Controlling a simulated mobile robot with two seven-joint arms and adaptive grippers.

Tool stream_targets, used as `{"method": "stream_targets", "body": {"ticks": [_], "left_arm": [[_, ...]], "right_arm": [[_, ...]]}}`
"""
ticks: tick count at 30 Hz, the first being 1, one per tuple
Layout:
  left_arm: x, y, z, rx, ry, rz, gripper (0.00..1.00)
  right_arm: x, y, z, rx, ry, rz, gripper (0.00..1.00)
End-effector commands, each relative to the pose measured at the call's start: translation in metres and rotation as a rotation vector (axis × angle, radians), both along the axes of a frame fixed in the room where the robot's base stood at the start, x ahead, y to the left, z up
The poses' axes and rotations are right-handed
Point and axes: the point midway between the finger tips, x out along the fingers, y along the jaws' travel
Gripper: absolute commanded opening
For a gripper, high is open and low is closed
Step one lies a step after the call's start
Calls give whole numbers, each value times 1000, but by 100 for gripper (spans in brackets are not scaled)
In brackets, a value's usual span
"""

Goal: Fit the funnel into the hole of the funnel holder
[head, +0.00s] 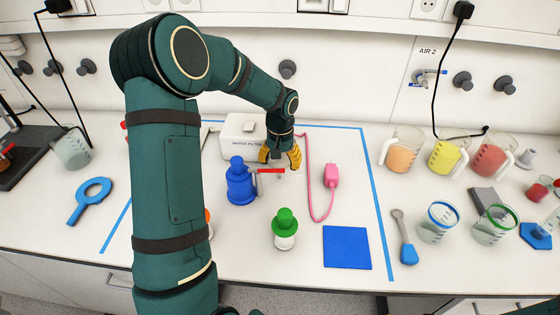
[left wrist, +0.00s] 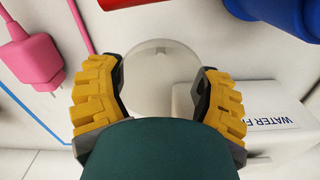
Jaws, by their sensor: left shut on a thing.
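My left gripper (head: 280,158) points down in front of the white box in the head view. In the left wrist view its two yellow fingers (left wrist: 160,95) are shut on a pale, see-through round thing, which I take to be the funnel (left wrist: 160,72). In the head view the funnel is mostly hidden by the gripper. A red bar (head: 270,171) lies just in front of the fingers, beside a blue bottle-shaped object (head: 240,185); it may be the funnel holder. Its hole cannot be made out. My right gripper is out of view.
A white water filter box (head: 242,136) stands close behind the gripper. A pink plug (head: 331,175) with its cable lies to the right. A green-capped jar (head: 285,226) and a blue square mat (head: 347,247) are nearer the front. Jugs stand far right.

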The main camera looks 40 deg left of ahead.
Motion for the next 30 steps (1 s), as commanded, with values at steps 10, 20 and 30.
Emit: {"method": "stream_targets", "body": {"ticks": [10,20,30], "left_arm": [[0,0,0,0,0,0,100],[1,0,14,1,-3,1,100],[2,0,81,1,-4,1,100]], "right_arm": [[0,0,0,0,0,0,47],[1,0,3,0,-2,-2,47],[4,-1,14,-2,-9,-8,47]]}}
